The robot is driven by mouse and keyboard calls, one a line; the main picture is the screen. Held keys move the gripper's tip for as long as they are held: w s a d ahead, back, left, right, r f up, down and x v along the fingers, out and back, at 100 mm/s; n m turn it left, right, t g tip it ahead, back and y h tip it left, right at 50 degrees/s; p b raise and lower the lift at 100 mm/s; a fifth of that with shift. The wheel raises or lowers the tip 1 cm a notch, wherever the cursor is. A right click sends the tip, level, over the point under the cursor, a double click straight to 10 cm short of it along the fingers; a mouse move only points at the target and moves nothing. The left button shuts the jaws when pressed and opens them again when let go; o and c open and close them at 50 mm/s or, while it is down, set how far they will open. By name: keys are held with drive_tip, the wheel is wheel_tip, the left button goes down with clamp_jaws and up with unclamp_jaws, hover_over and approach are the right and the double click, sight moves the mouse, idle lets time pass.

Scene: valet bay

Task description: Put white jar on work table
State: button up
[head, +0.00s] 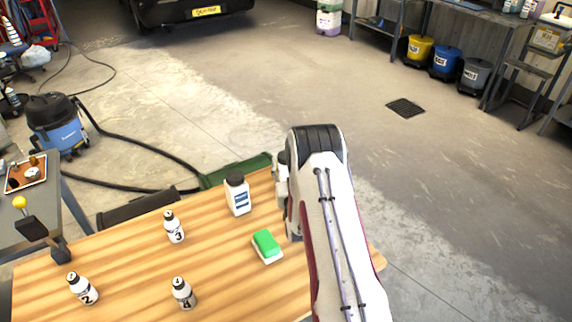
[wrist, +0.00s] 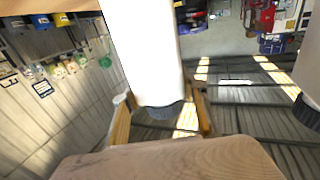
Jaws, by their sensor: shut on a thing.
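A white jar (head: 238,198) with a black lid and a blue label stands upright on the wooden table (head: 120,250), left of my arm in the head view. In the wrist view my gripper (wrist: 162,112) is shut on a white, round-sided jar (wrist: 142,50) with a dark lid; that view is upside down, so the lid points down in it. The jar's label does not show there. In the head view my arm hides the gripper's fingers, so I cannot tell whether both views show the same jar.
Numbered bottles stand on the wooden table, including bottle 3 (head: 174,228) and bottle 2 (head: 82,289). A green-topped sponge (head: 266,244) lies close to my arm. A grey table (head: 40,222) stands left, beside a blue vacuum (head: 58,128). The table's middle has bare room.

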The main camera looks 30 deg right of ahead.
drive_tip(key=o, duration=1.5)
drive_tip(key=shift+f, duration=0.1)
drive_tip(key=shift+v, duration=6)
drive_tip(key=shift+w+a+r, duration=0.1)
drive_tip(key=shift+r, duration=0.1)
